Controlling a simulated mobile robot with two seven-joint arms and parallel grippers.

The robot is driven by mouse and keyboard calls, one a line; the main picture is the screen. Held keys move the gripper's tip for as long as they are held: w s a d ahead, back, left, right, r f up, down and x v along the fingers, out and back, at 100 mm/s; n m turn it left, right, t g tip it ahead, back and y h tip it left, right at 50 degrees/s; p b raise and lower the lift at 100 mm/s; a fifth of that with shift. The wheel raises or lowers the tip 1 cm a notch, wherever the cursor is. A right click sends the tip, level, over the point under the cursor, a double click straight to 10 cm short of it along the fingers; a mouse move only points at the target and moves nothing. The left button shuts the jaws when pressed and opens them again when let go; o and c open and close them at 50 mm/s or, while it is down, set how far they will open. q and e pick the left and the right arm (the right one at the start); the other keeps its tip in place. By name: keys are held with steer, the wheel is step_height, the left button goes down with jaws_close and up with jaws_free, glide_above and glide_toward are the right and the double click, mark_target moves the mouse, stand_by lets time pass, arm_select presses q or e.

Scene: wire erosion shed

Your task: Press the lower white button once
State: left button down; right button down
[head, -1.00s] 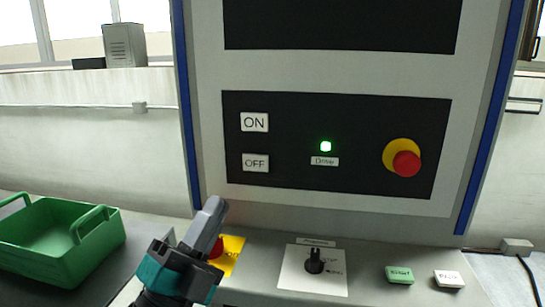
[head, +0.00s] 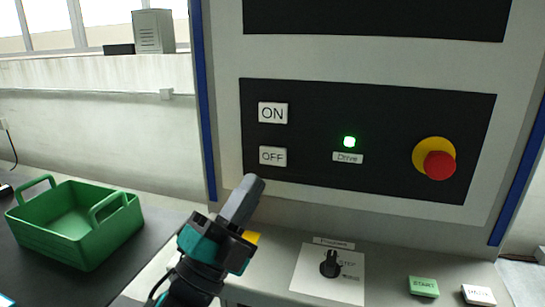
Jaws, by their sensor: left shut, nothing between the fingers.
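The lower white button (head: 273,156), marked OFF, sits on the black panel (head: 390,172) directly below the white ON button (head: 273,112). Its face is in full view. My left gripper (head: 252,184) is shut and empty. Its grey fingertips point up and to the right, just below the OFF button in the picture. I cannot tell how far they are from the panel; no contact shows. My right gripper is not in view.
A green lamp (head: 349,142) glows above the Drive label. A red emergency knob (head: 439,165) is at the panel's right. The sloped console below carries a black rotary knob (head: 330,264), a green START button (head: 424,286) and a white button (head: 478,295). A green crate (head: 85,245) stands left.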

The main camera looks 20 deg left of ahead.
arm_select(q)
steer(key=b, duration=0.1)
glide_toward(278, 150)
steer(key=shift+w+d+r, duration=0.3)
steer(key=shift+w+r, duration=0.1)
steer(key=shift+r, duration=0.3)
steer(key=shift+w+d+r, duration=0.3)
steer(key=shift+w+r, duration=0.1)
steer(key=shift+r, duration=0.3)
steer(key=shift+w+d+r, duration=0.3)
steer(key=shift+w+r, duration=0.1)
steer(key=shift+r, duration=0.3)
steer(key=shift+w, duration=0.15)
steer(key=shift+w, duration=0.3)
steer(key=shift+w, duration=0.4)
stand_by(1.0)
steer(key=shift+s+f, duration=0.1)
steer(key=shift+f, duration=0.05)
steer(key=shift+s, duration=0.7)
